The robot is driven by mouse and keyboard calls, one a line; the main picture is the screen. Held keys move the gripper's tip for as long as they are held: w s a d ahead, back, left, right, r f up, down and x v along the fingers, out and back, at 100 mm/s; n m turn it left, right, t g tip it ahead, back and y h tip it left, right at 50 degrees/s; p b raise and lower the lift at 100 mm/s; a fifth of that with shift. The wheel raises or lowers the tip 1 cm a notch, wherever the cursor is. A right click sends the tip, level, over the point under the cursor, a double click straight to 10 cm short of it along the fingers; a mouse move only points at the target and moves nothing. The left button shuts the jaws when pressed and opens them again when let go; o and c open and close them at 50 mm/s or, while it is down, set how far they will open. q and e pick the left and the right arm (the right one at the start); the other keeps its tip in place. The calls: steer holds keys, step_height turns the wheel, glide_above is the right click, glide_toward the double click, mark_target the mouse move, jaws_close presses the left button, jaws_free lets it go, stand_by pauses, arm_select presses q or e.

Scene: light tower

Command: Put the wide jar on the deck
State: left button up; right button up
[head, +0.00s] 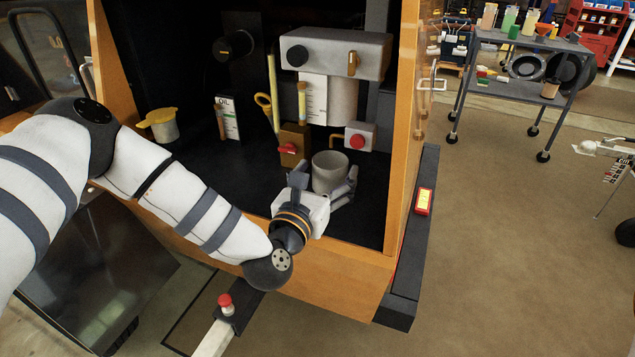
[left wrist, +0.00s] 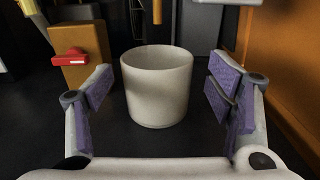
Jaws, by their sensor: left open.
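The wide jar (head: 331,168) is a plain grey-white open-topped cylinder. It stands upright on the dark floor (head: 240,185) of the orange cabinet, near its front. In the left wrist view the jar (left wrist: 157,92) is in the middle, between the fingers. My left gripper (head: 325,178) is open, with a finger on each side of the jar. In the left wrist view a gap shows between the jar and each purple finger pad. Which surface is the deck I cannot tell. A dark ledge (head: 413,240) runs outside the cabinet's right wall. My right gripper is not in view.
Behind the jar are a tan block with a red lever (head: 292,146) and a grey box with a red button (head: 358,138). An oil container (head: 229,120) and a yellow-lidded cup (head: 163,127) stand further left. A red-yellow device (head: 424,201) sits on the ledge.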

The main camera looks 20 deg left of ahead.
arm_select(q)
steer(key=s, duration=0.9)
steer(key=shift+a, duration=0.2)
steer(key=shift+w+f, duration=0.1)
steer(key=shift+w, duration=0.05)
